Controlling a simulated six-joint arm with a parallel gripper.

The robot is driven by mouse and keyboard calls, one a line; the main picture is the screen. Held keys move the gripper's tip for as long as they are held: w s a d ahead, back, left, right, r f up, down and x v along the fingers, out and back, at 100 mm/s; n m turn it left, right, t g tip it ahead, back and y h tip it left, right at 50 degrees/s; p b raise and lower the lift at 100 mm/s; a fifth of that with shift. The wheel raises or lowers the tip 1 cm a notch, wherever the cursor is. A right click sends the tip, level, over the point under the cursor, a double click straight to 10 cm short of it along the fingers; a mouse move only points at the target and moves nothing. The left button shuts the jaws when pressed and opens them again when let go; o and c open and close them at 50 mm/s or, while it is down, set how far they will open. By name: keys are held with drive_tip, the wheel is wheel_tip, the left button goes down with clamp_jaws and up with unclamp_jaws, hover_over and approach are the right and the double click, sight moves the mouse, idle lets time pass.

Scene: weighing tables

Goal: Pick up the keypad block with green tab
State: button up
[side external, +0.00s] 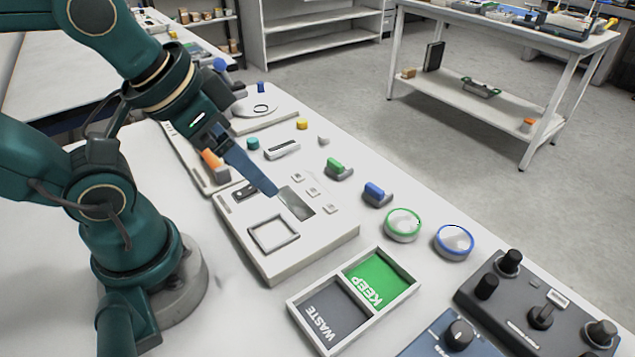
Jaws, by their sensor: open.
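A small dark block with a green tab (337,168) lies on the white table, right of the scale and beyond it from the arm. Keypad markings on it are too small to make out. My gripper (271,189) is left of this block and apart from it, pointing down over the back part of the white scale (325,238). It is open, and I see nothing held in it. Its far finger is largely hidden by the near one.
A similar block with a blue tab (376,193) lies to the right. A green-rimmed disc (403,224) and a blue-rimmed disc (454,241) follow. A divided WASTE and KEEP tray (318,298) stands in front. An orange-topped piece (212,160) is near my gripper.

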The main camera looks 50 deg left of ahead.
drive_tip(key=w+r, duration=0.3)
drive_tip(key=r, duration=0.1)
drive_tip(key=g, duration=0.4)
hover_over(335, 162)
drive_tip(key=d, duration=0.2)
wheel_tip(335, 162, down, 7)
drive_tip(key=shift+n+g, duration=0.3)
drive_tip(key=shift+g, duration=0.5)
drive_tip(key=f, duration=0.3)
drive_tip(key=a+f, duration=0.1)
drive_tip(key=f, duration=0.2)
drive_tip(key=a+f, duration=0.1)
drive_tip(key=f, duration=0.3)
drive_tip(key=shift+f, duration=0.55)
clamp_jaws()
